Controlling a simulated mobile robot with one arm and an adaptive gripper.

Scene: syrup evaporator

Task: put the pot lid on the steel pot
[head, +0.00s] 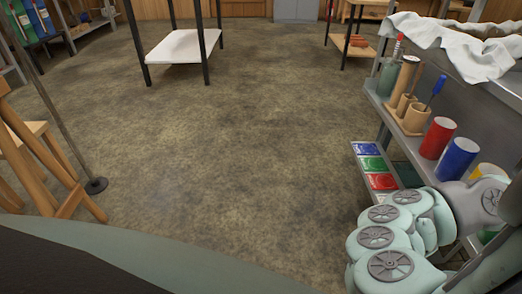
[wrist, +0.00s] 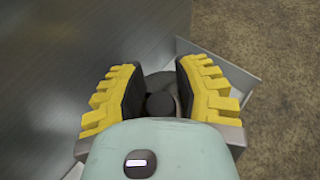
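In the wrist view my gripper (wrist: 160,80) has two yellow-ribbed fingers with dark pads, standing apart. A dark rounded shape (wrist: 160,105) and a grey one behind it show between the fingers. I cannot tell whether they are part of my gripper or an object such as the lid's knob. No touch between the pads and this shape is clear. Neither the pot lid nor the steel pot can be made out for certain in either view. In the head view my arm is folded at the lower right and its gripper is out of sight.
A metal shelf unit (head: 440,98) at the right holds red (head: 437,138) and blue (head: 456,159) cylinders; a white cloth (head: 462,46) lies on top. A grey metal surface (wrist: 60,60) fills the wrist view's left. A wooden stand (head: 45,165) is at left. The middle floor is clear.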

